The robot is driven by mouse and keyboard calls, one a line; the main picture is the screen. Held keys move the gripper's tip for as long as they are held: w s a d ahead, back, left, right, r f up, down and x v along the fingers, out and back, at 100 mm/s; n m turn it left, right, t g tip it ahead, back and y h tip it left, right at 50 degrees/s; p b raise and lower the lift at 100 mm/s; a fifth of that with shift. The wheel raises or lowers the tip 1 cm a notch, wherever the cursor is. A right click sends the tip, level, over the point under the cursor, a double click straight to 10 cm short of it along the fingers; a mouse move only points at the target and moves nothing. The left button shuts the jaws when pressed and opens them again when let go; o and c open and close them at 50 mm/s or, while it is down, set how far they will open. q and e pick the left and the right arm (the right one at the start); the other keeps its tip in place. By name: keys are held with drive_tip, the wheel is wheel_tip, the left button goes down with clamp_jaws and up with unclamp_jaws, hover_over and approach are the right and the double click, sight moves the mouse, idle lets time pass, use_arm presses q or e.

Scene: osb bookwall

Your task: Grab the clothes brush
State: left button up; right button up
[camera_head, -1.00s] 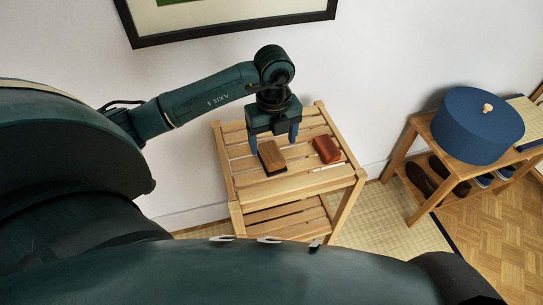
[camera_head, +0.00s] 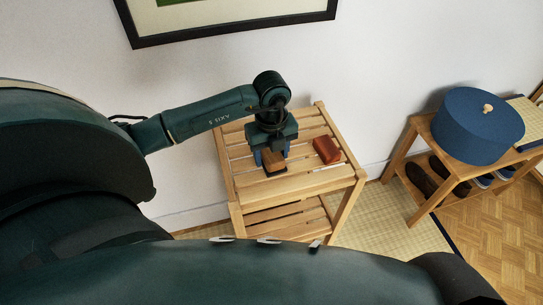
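The clothes brush, a wooden block with a dark underside (camera_head: 275,164), lies on the slatted top of a small wooden stand. My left gripper (camera_head: 272,155) points down over it, with its blue fingers on either side of the block. The gripper body hides the far part of the brush. I cannot tell whether the fingers press on it or stand just clear. The brush appears to rest on the slats. My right gripper is not in view.
A red-brown block (camera_head: 326,150) lies right of the brush on the wooden stand (camera_head: 300,185). A low shelf (camera_head: 417,126) at the right holds a round blue box (camera_head: 477,125), with shoes below. A framed picture (camera_head: 235,28) hangs on the wall behind.

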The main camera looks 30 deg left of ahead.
use_arm(q)
drive_tip(key=c, duration=0.5)
drive_tip(key=shift+c, duration=0.2)
